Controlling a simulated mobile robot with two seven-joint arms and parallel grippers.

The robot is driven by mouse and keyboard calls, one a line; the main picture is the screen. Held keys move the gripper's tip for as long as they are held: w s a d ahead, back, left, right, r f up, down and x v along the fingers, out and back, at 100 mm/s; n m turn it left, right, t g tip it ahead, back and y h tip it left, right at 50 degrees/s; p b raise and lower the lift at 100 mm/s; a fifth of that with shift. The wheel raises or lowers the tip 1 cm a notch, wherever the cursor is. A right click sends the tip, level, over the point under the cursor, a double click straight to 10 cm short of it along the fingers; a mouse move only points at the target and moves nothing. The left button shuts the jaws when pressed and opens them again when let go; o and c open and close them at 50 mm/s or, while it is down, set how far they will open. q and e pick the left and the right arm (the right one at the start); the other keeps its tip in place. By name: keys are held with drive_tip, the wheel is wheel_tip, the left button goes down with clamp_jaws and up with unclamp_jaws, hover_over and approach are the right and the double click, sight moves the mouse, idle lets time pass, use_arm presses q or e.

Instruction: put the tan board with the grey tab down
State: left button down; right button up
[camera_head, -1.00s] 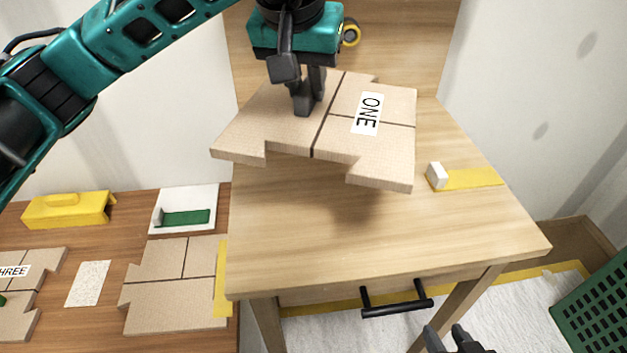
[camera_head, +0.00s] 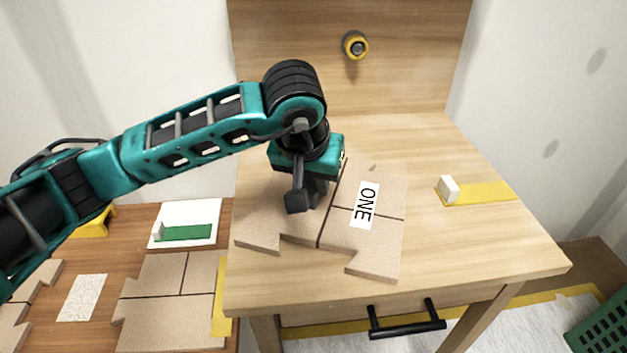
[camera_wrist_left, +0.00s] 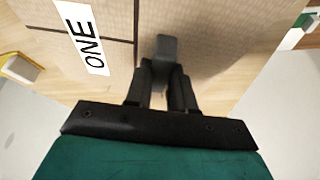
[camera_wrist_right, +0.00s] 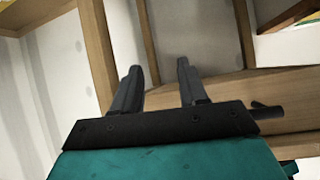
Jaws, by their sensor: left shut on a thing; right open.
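The tan board (camera_head: 375,235) has notched edges, dark seam lines and a white label reading ONE. It lies flat at, or very close to, the light wooden tabletop (camera_head: 480,240); I cannot tell if it fully touches. My left gripper (camera_head: 312,200) is over the board's left part and shut on its grey tab (camera_wrist_left: 166,50), which shows between the fingers in the left wrist view. The arm hides the board's far left part. My right gripper (camera_wrist_right: 155,80) is open and empty in the right wrist view, below the table near the drawer handle.
A yellow strip with a white block (camera_head: 448,190) lies at the table's right. A lower brown surface at left holds another tan board (camera_head: 165,300), a green-and-white tray (camera_head: 185,225) and a speckled sheet (camera_head: 82,297). A black drawer handle (camera_head: 405,328) sticks out in front.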

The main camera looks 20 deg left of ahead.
use_arm(q)
drive_tip(key=c, duration=1)
unclamp_jaws()
drive_tip(key=shift+o, duration=0.2)
drive_tip(key=shift+r, duration=0.25)
drive_tip(key=p+v, duration=0.2)
drive_tip(key=v, duration=0.9)
drive_tip(key=shift+s+r, duration=0.2)
drive_tip(key=shift+r, duration=0.15)
